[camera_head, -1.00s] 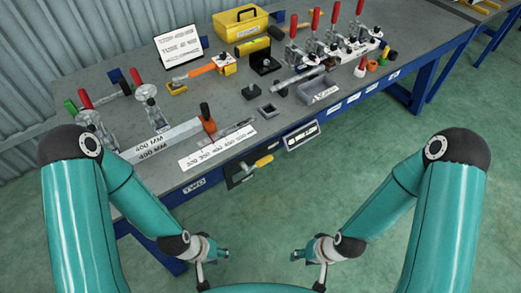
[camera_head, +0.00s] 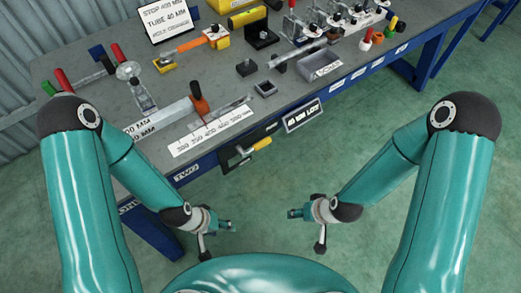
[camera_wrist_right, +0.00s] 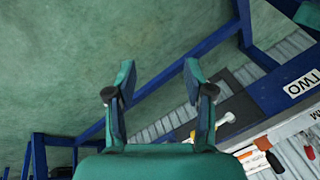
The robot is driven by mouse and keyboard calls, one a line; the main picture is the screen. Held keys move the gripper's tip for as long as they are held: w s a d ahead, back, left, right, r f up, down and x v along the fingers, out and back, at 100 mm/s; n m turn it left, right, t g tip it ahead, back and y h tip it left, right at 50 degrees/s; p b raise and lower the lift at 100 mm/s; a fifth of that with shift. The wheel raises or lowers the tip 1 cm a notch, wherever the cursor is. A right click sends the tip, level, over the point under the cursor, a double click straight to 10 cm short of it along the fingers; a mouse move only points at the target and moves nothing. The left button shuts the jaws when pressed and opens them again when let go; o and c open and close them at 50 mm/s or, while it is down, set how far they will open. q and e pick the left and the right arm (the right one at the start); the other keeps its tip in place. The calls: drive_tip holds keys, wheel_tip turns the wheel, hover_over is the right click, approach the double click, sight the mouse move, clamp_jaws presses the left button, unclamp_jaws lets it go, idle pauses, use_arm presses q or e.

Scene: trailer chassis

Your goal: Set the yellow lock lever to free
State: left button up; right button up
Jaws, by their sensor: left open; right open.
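The yellow-handled lever (camera_head: 262,143) sits on a dark plate (camera_head: 238,155) on the bench's front edge, its handle pointing right and slightly up. I cannot read any free or locked marking on it. My left gripper (camera_head: 227,226) is open and empty, below and left of the lever in the head view, over the floor. My right gripper (camera_head: 295,213) is open and empty, below and right of the lever. In the right wrist view its two fingers (camera_wrist_right: 158,82) stand apart with only floor and bench frame between them.
The blue-framed bench (camera_head: 190,172) carries a length scale (camera_head: 212,131), an orange-ended bar (camera_head: 196,105), clamps with red handles and a grey tray (camera_head: 322,64). A "40 MM LOT" sign (camera_head: 302,115) hangs right of the lever. Green floor (camera_head: 275,185) between bench and grippers is clear.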

drive_tip(key=w+a+f+n+t+b, duration=0.3)
drive_tip(key=w+f+n+t+b, duration=0.25)
drive_tip(key=w+b, duration=0.55)
drive_tip(key=n+t+b, duration=1.1)
drive_tip(key=n+b, duration=0.4)
drive_tip(key=b, duration=1.1)
approach(260, 145)
drive_tip(key=shift+m+y, duration=0.25)
drive_tip(key=shift+y, duration=0.15)
drive_tip(key=x, duration=0.3)
drive_tip(key=f+x, duration=0.1)
drive_tip(key=x, duration=0.3)
drive_tip(key=b+x, duration=0.1)
drive_tip(key=x, duration=0.2)
drive_tip(key=shift+w+d+f, duration=0.2)
drive_tip(key=shift+w+f, duration=0.05)
drive_tip(key=shift+w, duration=0.2)
clamp_jaws()
